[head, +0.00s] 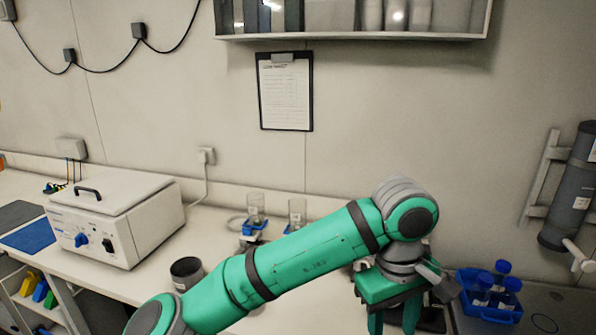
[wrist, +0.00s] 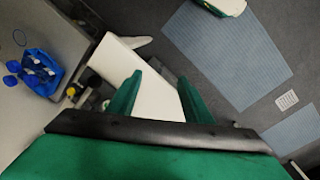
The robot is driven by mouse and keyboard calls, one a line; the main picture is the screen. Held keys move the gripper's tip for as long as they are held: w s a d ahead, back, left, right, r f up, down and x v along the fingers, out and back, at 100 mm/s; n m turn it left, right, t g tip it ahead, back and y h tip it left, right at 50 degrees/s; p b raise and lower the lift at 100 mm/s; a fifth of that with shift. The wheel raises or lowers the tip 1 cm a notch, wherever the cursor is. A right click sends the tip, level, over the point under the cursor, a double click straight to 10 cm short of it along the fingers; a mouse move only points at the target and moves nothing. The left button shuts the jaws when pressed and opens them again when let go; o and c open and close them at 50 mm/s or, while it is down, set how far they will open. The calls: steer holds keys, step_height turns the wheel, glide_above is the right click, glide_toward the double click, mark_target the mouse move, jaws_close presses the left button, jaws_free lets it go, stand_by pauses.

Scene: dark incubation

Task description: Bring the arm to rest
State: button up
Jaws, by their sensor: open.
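My arm reaches across the head view from the lower left and bends down at the right. My gripper (head: 393,322) points downward at the bottom of the head view, near the bench's front edge, and its fingertips run close to the frame's bottom. In the wrist view my gripper (wrist: 160,92) shows two green fingers spread apart, with nothing held between them. A white surface lies beyond the gap, and the floor (wrist: 225,65) shows to its right.
A blue rack (head: 487,302) with blue-capped tubes stands just right of my gripper; it also shows in the wrist view (wrist: 40,84). A white lidded device (head: 115,220), a dark cup (head: 186,273) and glass vessels (head: 256,208) stand on the bench. A shelf (head: 350,37) hangs above.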

steer(key=w+d+f+t+h, duration=0.2)
steer(key=d+t+h, duration=0.1)
steer(key=d+h, duration=0.5)
steer(key=w+d+f+t+h, duration=0.2)
steer(key=d+h, duration=0.4)
steer(key=d, duration=0.3)
steer(key=s+a+f+n+t+y, duration=0.3)
steer(key=a+f+t+y, duration=0.25)
steer(key=a+f, duration=0.45)
steer(key=s+a+f+n+t+y, duration=0.35)
steer(key=a+f+t, duration=0.35)
steer(key=f, duration=0.4)
steer(key=s+a+f+m+y, duration=0.1)
steer(key=s+a+m+y, duration=0.1)
steer(key=s+a, duration=0.3)
steer(key=s+a+f+m+g+y, duration=0.1)
steer(key=s+a+m, duration=0.3)
steer(key=s, duration=0.8)
steer(key=s+a+f+m+g+y, duration=0.1)
steer(key=s+a+m+y, duration=0.2)
steer(key=s+a, duration=0.4)
steer(key=shift+s+a+f+m, duration=0.4)
steer(key=shift+s+m, duration=0.15)
steer(key=shift+s, duration=0.35)
